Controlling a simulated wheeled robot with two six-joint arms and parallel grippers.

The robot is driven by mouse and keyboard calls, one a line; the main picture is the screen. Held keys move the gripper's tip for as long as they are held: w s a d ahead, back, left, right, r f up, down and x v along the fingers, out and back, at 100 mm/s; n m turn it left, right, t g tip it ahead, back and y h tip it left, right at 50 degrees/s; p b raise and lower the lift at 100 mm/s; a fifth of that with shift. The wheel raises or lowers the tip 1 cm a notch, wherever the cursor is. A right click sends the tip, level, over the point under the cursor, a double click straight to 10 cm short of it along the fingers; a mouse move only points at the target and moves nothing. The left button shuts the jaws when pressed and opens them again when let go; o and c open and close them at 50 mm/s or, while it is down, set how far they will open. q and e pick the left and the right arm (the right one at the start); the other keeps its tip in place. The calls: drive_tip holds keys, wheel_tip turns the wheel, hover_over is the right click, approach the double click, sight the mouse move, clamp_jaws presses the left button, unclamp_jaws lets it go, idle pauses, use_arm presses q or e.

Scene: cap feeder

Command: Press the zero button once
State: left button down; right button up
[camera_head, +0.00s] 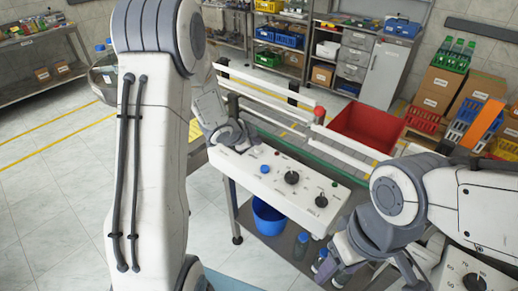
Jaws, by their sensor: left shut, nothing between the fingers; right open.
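A white control panel (250,160) slopes along the front of the bench in the middle of the view. It carries a blue button (265,169), a black knob (292,177) and another black knob (321,201). Their labels are too small to read, so I cannot tell which control is the zero button. My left gripper (238,142) is shut and empty at the panel's left end, left of the blue button; I cannot tell whether it touches the panel. It hides part of that end. My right gripper (338,268) is open and empty, low in front of the panel's right end.
White rails run behind the panel, with a red-topped part (319,115) on them. A red bin (366,128) stands behind. A blue bucket (269,217) and bottles (301,246) are below the panel. Another white panel with dials (472,281) is at the lower right.

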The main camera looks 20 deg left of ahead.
sight(256, 150)
idle(0.4)
use_arm(q)
drive_tip(key=shift+f+b, duration=0.35)
drive_tip(key=shift+f, duration=0.05)
drive_tip(key=shift+f+b, duration=0.4)
drive_tip(key=shift+f, duration=0.05)
idle(0.5)
idle(0.3)
drive_tip(key=shift+r+p, duration=0.85)
drive_tip(key=shift+r, duration=0.1)
wheel_tip(256, 150, up, 5)
drive_tip(key=p, duration=0.5)
